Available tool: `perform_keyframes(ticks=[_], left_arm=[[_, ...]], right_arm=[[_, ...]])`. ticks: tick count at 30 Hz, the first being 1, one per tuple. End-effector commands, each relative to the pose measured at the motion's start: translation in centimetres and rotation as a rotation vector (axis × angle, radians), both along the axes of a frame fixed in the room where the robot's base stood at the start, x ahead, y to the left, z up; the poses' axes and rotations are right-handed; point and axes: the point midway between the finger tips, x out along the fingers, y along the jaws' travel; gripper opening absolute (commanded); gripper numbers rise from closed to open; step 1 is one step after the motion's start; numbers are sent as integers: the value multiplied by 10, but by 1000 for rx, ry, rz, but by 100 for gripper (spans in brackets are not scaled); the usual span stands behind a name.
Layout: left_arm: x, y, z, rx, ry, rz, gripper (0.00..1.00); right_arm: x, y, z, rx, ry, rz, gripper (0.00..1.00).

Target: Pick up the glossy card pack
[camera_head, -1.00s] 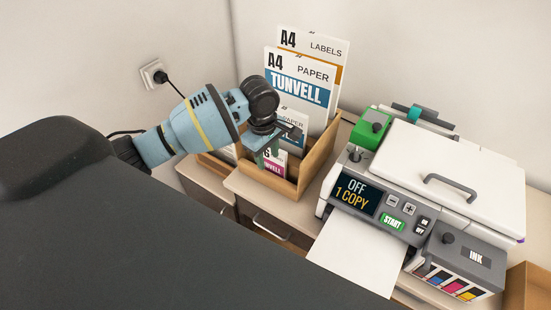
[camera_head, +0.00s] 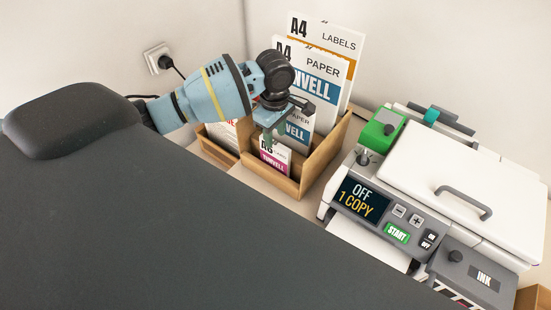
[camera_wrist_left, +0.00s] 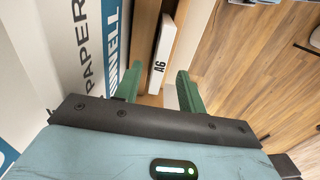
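A small white pack marked A6 with a magenta label (camera_head: 274,161) stands at the front of the wooden box; its full print is too small to read, so I cannot tell whether it is the glossy card. My left gripper (camera_head: 271,132) reaches down over the box, just above and behind this pack. In the left wrist view its two green fingers (camera_wrist_left: 160,83) are spread apart and empty. The A6 pack's top edge (camera_wrist_left: 160,53) lies beyond the fingertips, roughly between them, with a gap on both sides. My right gripper is in neither view.
The wooden box (camera_head: 317,165) also holds taller A4 paper (camera_head: 322,66) and label packs (camera_head: 350,43) behind. Another holder with a red-printed pack (camera_head: 222,135) stands to the left. A printer (camera_head: 455,185) stands close on the right.

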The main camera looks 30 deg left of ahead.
Motion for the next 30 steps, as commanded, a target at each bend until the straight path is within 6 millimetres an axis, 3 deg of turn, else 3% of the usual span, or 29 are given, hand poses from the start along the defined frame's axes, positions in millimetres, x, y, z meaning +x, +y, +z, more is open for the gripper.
perform_keyframes(ticks=[9, 19, 28, 30], left_arm=[[-1, 0, -45, 2, 7, 0, 40], [0, 0, -49, 1, 1, 0, 40], [0, 0, -49, 0, 1, -1, 2], [0, 0, -49, 0, 1, -1, 0]], right_arm=[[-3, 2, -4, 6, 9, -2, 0], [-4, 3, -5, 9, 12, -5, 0], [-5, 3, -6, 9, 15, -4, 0], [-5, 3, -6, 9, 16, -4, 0]])
